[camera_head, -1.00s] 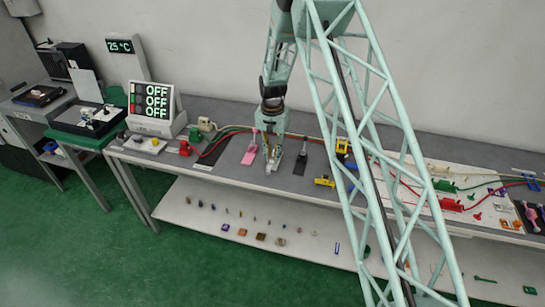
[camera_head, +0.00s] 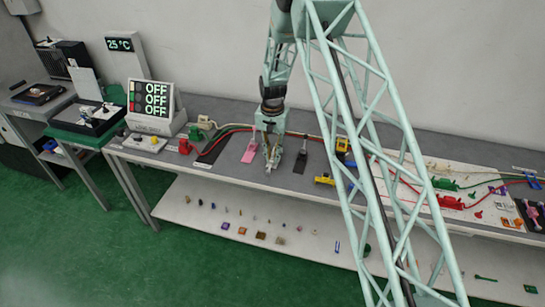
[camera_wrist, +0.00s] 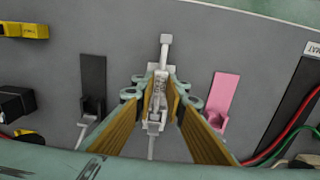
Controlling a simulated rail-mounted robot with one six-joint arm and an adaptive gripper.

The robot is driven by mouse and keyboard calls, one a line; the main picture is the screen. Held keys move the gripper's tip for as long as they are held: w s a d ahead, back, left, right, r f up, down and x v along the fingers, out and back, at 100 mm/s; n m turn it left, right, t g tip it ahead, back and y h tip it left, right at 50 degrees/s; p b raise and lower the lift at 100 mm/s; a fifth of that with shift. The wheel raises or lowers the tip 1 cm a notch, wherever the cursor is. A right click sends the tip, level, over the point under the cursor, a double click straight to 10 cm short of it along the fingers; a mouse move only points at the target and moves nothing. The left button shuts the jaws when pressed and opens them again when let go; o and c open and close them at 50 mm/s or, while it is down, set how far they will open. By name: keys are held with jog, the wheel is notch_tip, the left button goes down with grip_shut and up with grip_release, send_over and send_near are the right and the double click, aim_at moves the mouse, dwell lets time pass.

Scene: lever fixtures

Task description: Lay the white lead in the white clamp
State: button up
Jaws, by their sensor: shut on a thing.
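My gripper (camera_wrist: 161,82) is shut on a narrow pale piece (camera_wrist: 160,92), which looks like the white lead. The same grip shows in the head view (camera_head: 271,158), over the grey bench top. A white bar with a short cross end (camera_wrist: 165,48) runs up from between the fingertips. A small white block (camera_wrist: 154,124), which looks like the white clamp, sits just below the fingertips, with a pale strip (camera_wrist: 151,146) running down from it. The fingers hide part of these pieces, so I cannot tell whether the lead lies inside the clamp.
A pink fixture (camera_wrist: 223,92) stands close on the right in the wrist view, and a black one (camera_wrist: 93,75) on the left. Red and green cables (camera_wrist: 288,128) lie at the far right. Yellow parts (camera_wrist: 28,30) are at the far left. Bare bench lies between the fixtures.

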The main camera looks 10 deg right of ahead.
jog(key=o, duration=0.9)
jog(key=shift+o, duration=0.6)
jog(key=o, duration=0.3)
jog(key=shift+r, duration=0.15)
jog(key=shift+r+p, duration=1.05)
jog(key=shift+r, duration=2.3)
